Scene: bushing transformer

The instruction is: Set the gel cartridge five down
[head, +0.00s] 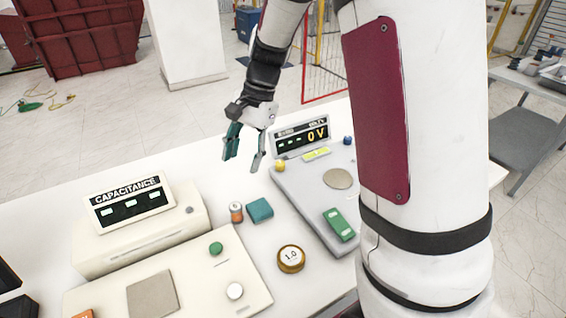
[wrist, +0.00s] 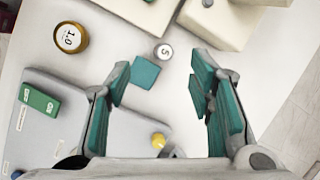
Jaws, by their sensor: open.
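A small cylinder (head: 236,212) with an orange band stands upright on the white table. Its pale top (wrist: 163,51) shows a mark that looks like a 5 in the wrist view, so I take it as gel cartridge five. A teal block (head: 260,210) sits close beside it; the block also shows in the wrist view (wrist: 143,72). My gripper (head: 244,163) has its teal fingers spread, with nothing between them. It hangs above the table, apart from the cylinder. In the wrist view, the cylinder is beyond the fingertips (wrist: 159,82).
A grey plate (head: 300,190) holds a green block (head: 339,224) and a 0 V display (head: 300,137). A round gold-rimmed piece marked 1.0 (head: 291,259) lies in front. A capacitance unit (head: 128,203) and a cream plate (head: 200,275) are at left. Bare table lies behind the cylinder.

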